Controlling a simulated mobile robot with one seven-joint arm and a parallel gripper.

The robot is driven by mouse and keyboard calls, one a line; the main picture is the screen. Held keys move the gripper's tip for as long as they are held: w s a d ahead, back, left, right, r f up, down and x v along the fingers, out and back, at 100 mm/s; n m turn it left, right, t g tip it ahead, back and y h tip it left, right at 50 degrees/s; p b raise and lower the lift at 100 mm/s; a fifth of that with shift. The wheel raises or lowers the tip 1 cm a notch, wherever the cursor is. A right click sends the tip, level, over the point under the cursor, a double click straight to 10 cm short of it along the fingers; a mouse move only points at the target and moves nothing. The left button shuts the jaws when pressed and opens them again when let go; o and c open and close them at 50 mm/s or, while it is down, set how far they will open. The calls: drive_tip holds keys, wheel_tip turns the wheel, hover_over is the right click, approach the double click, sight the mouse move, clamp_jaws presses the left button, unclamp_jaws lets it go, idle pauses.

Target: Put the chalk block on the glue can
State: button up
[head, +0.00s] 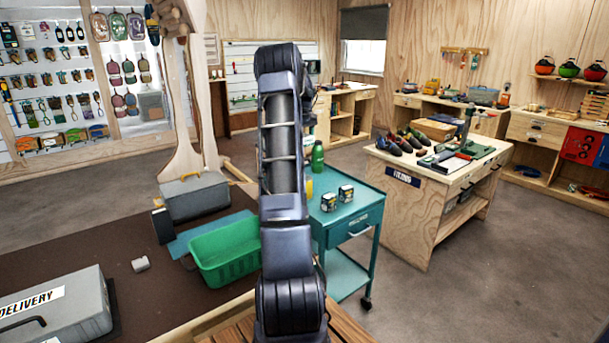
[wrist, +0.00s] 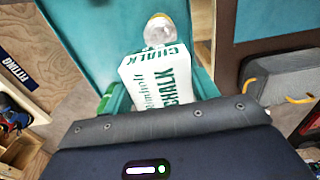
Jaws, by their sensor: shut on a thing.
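The chalk block (wrist: 158,78) is white with green lettering and shows in the wrist view. My gripper (wrist: 160,88) is shut on it, with green parts on both sides of the block. Just beyond the block is a small round object (wrist: 158,30) with a clear top and yellowish edge, against a teal surface; I cannot tell whether it is the glue can. In the head view, two small dark labelled tins (head: 328,202) (head: 345,193) stand on the teal cart (head: 352,215). My arm hides my gripper and the block there.
A green bottle (head: 318,157) and a partly hidden yellow item (head: 309,189) stand on the cart. At left, a brown table holds a green bin (head: 225,255), a grey toolbox (head: 195,196), a grey delivery case (head: 60,305) and a small pale piece (head: 140,264). Open floor lies right of the cart.

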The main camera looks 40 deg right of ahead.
wheel_tip(320, 180, down, 17)
drive_tip(key=shift+r, duration=0.2)
idle(0.4)
drive_tip(key=shift+f, duration=0.15)
drive_tip(key=o, duration=1)
drive_tip(key=shift+c, duration=0.2)
